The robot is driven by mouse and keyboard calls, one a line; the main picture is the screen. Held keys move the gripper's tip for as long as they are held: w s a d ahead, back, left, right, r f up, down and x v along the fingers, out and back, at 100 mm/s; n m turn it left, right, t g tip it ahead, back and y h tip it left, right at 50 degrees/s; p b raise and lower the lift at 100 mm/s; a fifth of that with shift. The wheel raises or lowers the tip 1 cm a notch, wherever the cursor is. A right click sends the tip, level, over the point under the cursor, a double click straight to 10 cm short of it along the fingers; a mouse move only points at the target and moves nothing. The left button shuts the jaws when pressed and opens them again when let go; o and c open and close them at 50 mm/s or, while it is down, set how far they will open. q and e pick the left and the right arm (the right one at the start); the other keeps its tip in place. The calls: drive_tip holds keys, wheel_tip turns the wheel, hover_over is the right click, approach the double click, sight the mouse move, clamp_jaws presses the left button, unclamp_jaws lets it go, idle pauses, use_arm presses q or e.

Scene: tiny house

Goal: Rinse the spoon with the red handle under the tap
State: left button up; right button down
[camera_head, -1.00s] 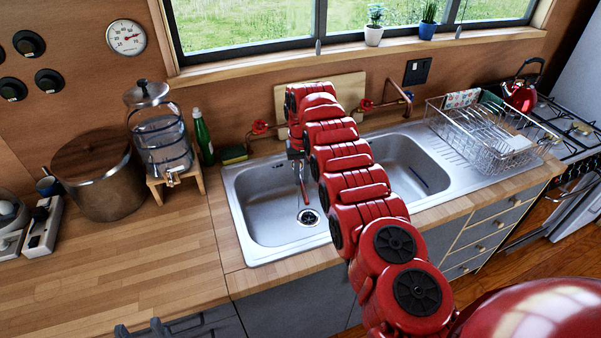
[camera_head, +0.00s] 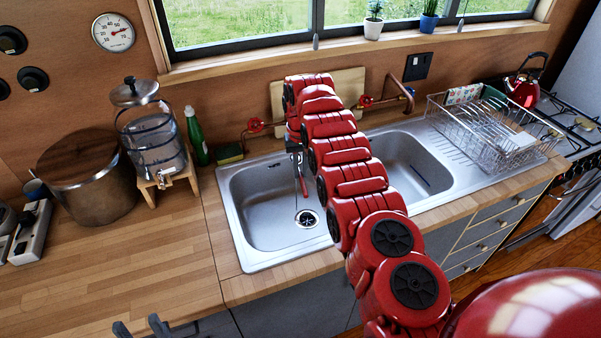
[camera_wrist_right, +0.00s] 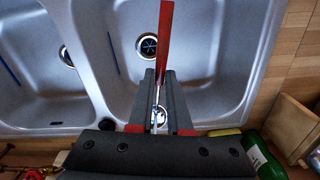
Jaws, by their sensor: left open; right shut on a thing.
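The spoon with the red handle (camera_wrist_right: 165,42) is in my right gripper (camera_wrist_right: 159,78), in the right wrist view. The fingers are shut on its thin metal part, and the red handle points out past the fingertips over the sink. In the head view my right gripper (camera_head: 296,152) is above the left basin of the sink (camera_head: 258,208), and the spoon (camera_head: 303,186) hangs down toward the drain. The tap's spout is hidden behind my red arm; red tap knobs (camera_head: 255,125) show beside it. My left gripper (camera_head: 143,328) is open and empty at the bottom edge.
A dish rack (camera_head: 490,130) stands right of the sink. A glass dispenser (camera_head: 155,140), a large pot (camera_head: 85,178), a green bottle (camera_head: 196,138) and a sponge (camera_head: 229,153) stand to the left. The front left wooden counter (camera_head: 125,260) is clear.

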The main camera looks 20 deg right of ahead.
drive_tip(key=p, duration=0.2)
drive_tip(key=d+p, duration=0.1)
drive_tip(key=p, duration=0.1)
drive_tip(key=shift+s, duration=0.25)
idle(0.3)
